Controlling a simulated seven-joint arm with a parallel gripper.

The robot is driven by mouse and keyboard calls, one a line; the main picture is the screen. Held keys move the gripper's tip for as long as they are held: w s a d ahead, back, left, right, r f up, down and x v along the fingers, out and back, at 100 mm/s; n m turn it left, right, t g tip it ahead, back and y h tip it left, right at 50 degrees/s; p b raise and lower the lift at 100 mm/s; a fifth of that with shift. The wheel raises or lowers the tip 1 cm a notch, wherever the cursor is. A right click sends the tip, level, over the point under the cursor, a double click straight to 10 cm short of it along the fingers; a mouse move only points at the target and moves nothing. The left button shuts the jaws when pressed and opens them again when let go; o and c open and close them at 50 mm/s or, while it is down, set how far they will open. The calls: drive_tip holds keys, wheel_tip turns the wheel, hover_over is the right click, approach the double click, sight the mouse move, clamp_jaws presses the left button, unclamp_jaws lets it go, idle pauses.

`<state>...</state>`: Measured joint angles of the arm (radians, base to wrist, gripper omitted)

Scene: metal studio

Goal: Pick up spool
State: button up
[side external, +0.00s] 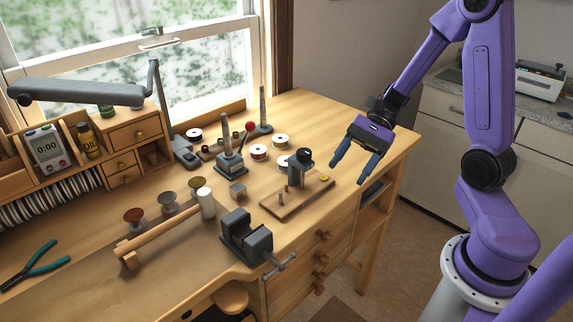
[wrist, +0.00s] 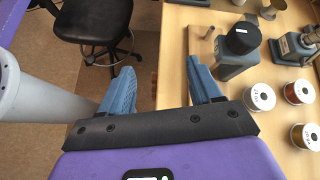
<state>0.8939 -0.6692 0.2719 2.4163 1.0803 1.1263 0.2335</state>
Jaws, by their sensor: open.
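Several spools with white rims stand on the wooden bench. In the side view one spool (side external: 259,152) has a dark reddish winding, one (side external: 280,140) stands behind it, a third (side external: 283,162) is partly hidden by a dark tool, and another (side external: 194,134) is further left. The wrist view shows a pale-topped spool (wrist: 262,97), a copper-coloured one (wrist: 298,92) and another at the right edge (wrist: 305,136). I cannot tell which one the task means. My gripper (side external: 354,168) is open and empty, above the bench's right end, right of the spools. Its blue fingers (wrist: 160,75) show apart in the wrist view.
A dark tool on a wooden board (side external: 297,200) stands between my gripper and the spools. A grey vise (side external: 245,238), a grey block with a post (side external: 230,160) and a tall spike (side external: 263,115) also stand on the bench. The bench's right back corner is clear.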

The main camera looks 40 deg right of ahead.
sight(286, 164)
drive_tip(key=w+d+m+t, duration=0.2)
drive_tip(key=d+m+t, duration=0.1)
drive_tip(key=d, duration=0.1)
drive_tip(key=w+d+m+t, duration=0.2)
drive_tip(key=w+d+m, duration=0.1)
drive_tip(key=d+m, duration=0.1)
drive_tip(key=w+d+m+t, duration=0.2)
drive_tip(key=d+m+t, duration=0.1)
drive_tip(key=d, duration=0.1)
drive_tip(key=shift+w+f+m+t, duration=0.3)
drive_tip(key=shift+f+m, duration=0.1)
drive_tip(key=x, duration=1.7)
drive_tip(key=shift+w+d+f, duration=0.1)
drive_tip(key=shift+w+f, duration=0.1)
drive_tip(key=shift+f, duration=0.1)
drive_tip(key=c, duration=0.8)
